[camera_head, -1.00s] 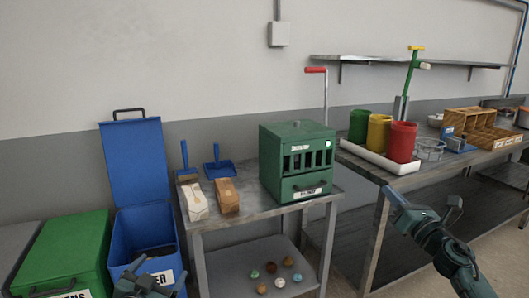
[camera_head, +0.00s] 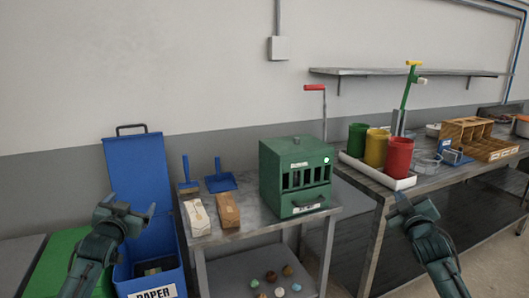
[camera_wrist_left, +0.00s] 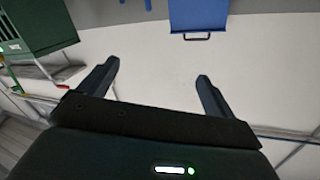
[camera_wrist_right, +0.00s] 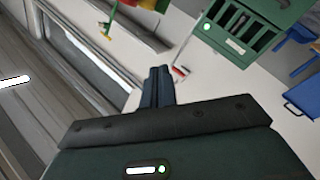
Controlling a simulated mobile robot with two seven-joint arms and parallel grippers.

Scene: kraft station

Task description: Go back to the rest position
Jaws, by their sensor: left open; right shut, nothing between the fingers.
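My left gripper (camera_head: 130,208) is raised in front of the blue bin at the left of the head view. Its two fingers stand apart and empty in the left wrist view (camera_wrist_left: 157,85). My right gripper (camera_head: 399,200) is in front of the right-hand table's edge. In the right wrist view its fingers (camera_wrist_right: 160,72) are together with nothing between them. Both grippers appear clear of the objects around them.
A blue bin (camera_head: 135,175) with its lid up and a green bin (camera_head: 58,255) stand left. A metal table (camera_head: 250,222) holds a green box (camera_head: 297,172), two paper bags, a blue brush and dustpan. The right table holds green, yellow and red canisters (camera_head: 399,157). Several small balls lie on the lower shelf.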

